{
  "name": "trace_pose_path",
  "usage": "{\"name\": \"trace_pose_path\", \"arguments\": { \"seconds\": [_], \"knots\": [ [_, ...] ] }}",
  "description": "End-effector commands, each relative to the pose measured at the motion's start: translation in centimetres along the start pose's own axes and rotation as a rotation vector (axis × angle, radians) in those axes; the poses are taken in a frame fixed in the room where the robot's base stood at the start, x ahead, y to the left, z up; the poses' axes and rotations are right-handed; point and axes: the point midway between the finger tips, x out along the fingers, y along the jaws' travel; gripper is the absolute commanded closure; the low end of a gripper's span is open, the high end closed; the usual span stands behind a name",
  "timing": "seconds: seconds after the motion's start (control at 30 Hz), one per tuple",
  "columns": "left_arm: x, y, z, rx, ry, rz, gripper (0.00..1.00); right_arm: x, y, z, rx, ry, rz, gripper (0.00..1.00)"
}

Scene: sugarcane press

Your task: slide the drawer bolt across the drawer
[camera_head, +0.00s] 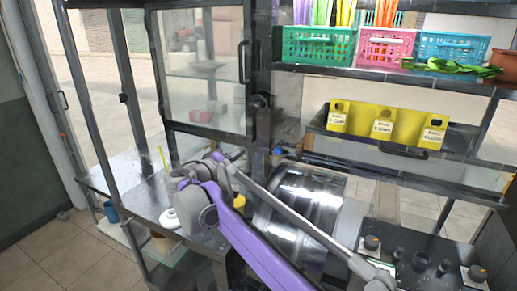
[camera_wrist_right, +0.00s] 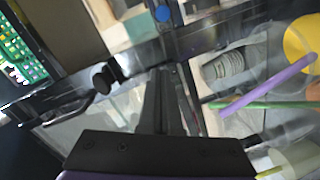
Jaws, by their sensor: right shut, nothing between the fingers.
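The drawer (camera_head: 403,152) is a shallow dark tray with a dark handle, below the basket shelf. I cannot surely tell the drawer bolt; a small blue knob (camera_head: 277,151) shows left of the drawer, near the post. It also shows at the top of the right wrist view (camera_wrist_right: 162,13). My right gripper (camera_head: 240,153) is near the post, left of the blue knob, and largely hidden among my arm parts. In the right wrist view its dark fingers (camera_wrist_right: 158,78) are together and empty, apart from the blue knob. My left gripper is out of view.
Yellow holders (camera_head: 383,124) stand in the drawer. A black knob (camera_head: 258,102) sits on the post beside the glass cabinet door (camera_head: 203,70). A shiny metal drum (camera_head: 305,205) is below.

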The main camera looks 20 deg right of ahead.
Motion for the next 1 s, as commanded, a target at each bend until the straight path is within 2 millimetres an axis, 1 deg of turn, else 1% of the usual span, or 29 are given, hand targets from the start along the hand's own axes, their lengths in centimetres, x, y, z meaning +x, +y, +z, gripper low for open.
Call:
{"name": "trace_pose_path", "arguments": {
  "seconds": [0.23, 0.37, 0.47, 0.7, 0.83, 0.9, 1.0],
  "knots": [
    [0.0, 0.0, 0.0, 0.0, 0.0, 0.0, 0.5, 0.1, 0.0, 0.1, 0.0, -0.001, -0.001, 1.0],
    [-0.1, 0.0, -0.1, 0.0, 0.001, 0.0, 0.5, 1.0, 0.0, 0.1, 0.0, -0.002, -0.001, 1.0],
    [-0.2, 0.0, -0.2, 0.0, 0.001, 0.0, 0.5, 2.5, 0.1, 0.1, 0.0, -0.004, 0.0, 1.0],
    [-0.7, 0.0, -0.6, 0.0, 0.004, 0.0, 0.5, 7.7, 0.1, 0.1, 0.001, -0.004, -0.001, 1.0],
    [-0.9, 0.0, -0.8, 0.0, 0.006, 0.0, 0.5, 10.3, 0.1, 0.1, 0.001, -0.004, -0.001, 1.0],
    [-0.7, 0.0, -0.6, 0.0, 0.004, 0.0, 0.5, 10.4, 0.1, 1.4, 0.0, -0.003, -0.002, 1.0],
    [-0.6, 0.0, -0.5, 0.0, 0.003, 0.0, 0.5, 10.7, -0.1, 2.8, 0.0, -0.003, -0.002, 1.0]
  ]
}}
